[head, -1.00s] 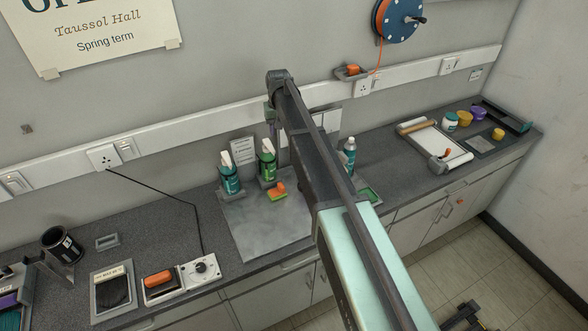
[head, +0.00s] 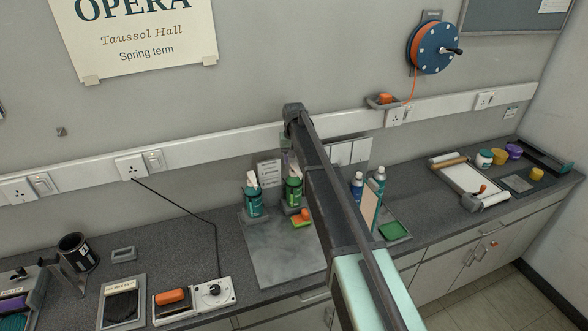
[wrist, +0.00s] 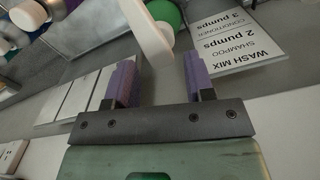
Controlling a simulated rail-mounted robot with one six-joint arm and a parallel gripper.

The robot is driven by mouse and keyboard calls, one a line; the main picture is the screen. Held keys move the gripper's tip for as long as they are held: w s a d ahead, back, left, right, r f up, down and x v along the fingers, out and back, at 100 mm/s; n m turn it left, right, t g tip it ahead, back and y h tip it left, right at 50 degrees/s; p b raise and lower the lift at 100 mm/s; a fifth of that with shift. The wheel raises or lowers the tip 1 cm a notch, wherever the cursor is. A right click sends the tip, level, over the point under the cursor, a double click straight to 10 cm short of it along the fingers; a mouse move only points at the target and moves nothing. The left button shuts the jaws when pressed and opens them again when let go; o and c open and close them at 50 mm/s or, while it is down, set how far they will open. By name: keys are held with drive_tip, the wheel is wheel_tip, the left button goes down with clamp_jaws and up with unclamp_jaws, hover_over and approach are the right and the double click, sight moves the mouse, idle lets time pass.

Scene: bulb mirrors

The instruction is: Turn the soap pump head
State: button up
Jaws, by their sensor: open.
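A green pump bottle (head: 293,192) with a white head stands at the back of the counter, beside a teal pump bottle (head: 252,203) with a white head. My gripper (wrist: 160,62) is open, with two purple fingers. In the wrist view a white pump head (wrist: 150,32) on a green top (wrist: 165,12) reaches down between the fingers. A gap shows on each side of its spout, and I see no contact. In the head view my gripper is mostly hidden by my arm, just above the green bottle.
A small sign (head: 270,172) stands behind the bottles, and an orange-and-green sponge (head: 300,218) lies in front. White panels (head: 350,152) are on the wall. More bottles (head: 376,180) stand right of my arm. The grey mat (head: 280,255) is mostly bare.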

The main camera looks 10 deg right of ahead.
drive_tip(key=shift+f+b, duration=0.4)
drive_tip(key=shift+f, duration=0.45)
drive_tip(key=shift+c, duration=0.5)
drive_tip(key=c, duration=0.6)
